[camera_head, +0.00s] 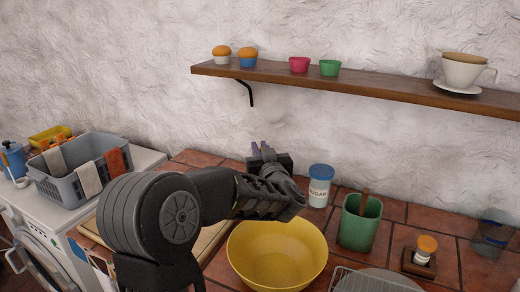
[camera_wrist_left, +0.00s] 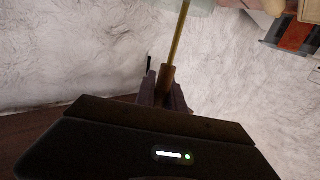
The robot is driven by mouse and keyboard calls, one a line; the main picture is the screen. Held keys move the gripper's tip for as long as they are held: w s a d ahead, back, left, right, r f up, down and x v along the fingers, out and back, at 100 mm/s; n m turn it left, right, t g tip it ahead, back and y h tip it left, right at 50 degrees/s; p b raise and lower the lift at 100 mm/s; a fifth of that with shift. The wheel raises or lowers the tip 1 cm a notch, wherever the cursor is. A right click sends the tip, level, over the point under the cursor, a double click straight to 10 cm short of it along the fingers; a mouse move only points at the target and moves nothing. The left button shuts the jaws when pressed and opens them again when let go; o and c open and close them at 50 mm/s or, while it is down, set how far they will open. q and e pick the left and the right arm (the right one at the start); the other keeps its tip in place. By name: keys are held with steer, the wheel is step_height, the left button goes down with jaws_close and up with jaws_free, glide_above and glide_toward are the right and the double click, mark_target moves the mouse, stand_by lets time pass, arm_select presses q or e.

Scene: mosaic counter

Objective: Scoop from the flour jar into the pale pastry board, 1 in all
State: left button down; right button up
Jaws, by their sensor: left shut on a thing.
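My left gripper (camera_head: 262,152) is raised above the back of the counter, near the wall. In the left wrist view the left gripper (camera_wrist_left: 166,92) is shut on a thin brown handle (camera_wrist_left: 176,48), which runs up to a pale end cut off at the top edge. A pale wooden board (camera_head: 212,240), seemingly the pastry board, lies on the counter, mostly hidden behind my left arm. I see no jar labelled flour; my arm covers part of the counter. My right gripper is out of view.
A yellow bowl (camera_head: 277,262) stands right of the board. Behind it are a blue-lidded sugar jar (camera_head: 319,190) and a green container (camera_head: 358,226). A wire rack (camera_head: 345,280) lies in front. A wooden shelf (camera_head: 390,92) runs above. A grey basket (camera_head: 70,188) stands left.

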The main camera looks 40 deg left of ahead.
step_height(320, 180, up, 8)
steer(key=p, duration=0.8)
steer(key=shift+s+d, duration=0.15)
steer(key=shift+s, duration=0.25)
